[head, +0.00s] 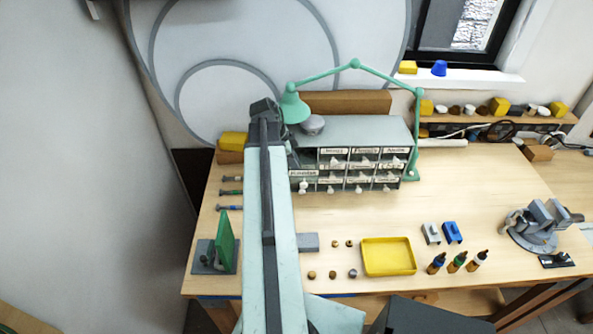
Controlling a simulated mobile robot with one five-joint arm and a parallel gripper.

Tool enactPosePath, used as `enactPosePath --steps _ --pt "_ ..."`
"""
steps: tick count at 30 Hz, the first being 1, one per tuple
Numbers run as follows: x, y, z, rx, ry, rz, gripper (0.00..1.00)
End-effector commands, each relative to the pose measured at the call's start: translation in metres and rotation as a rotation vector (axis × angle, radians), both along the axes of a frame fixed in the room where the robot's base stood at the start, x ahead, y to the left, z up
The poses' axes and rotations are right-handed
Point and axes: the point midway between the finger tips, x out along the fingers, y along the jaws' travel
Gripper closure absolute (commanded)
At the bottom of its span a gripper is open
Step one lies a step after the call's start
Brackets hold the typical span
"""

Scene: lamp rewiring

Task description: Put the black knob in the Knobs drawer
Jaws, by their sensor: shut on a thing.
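The grey drawer cabinet (408,133) stands at the back of the bench, with several small labelled drawers. One drawer (303,174) at its left front stands out from the face, pulled open; its label is too small to read surely. My arm runs up the middle of the head view and covers the cabinet's left side. My gripper (292,156) shows only as a small dark part beside the arm, just above and behind that drawer's front. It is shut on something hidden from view. I cannot make out the black knob anywhere.
A green lamp (294,107) arches over the cabinet. A yellow tray (389,256), small brown knobs (331,275), bottles (457,262) and a vise (535,225) are on the bench. A green board (225,240) stands at left. Bench between cabinet and tray is clear.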

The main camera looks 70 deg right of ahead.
Motion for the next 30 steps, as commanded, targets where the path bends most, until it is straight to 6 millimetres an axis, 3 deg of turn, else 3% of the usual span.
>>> enactPosePath --steps 8,9,11,12,23,30 --pt "0.000 0.000 -0.002 0.000 0.000 -0.001 1.00" --pt "0.000 0.000 -0.002 0.000 0.000 -0.001 0.75" --pt "-0.001 0.000 -0.001 0.000 0.000 -0.001 0.58" --pt "-0.001 0.000 -0.001 0.000 0.000 -0.001 0.56" --pt "-0.001 0.000 0.003 0.000 0.000 -0.002 0.56" --pt "0.008 0.004 0.036 0.000 0.000 0.000 0.56"
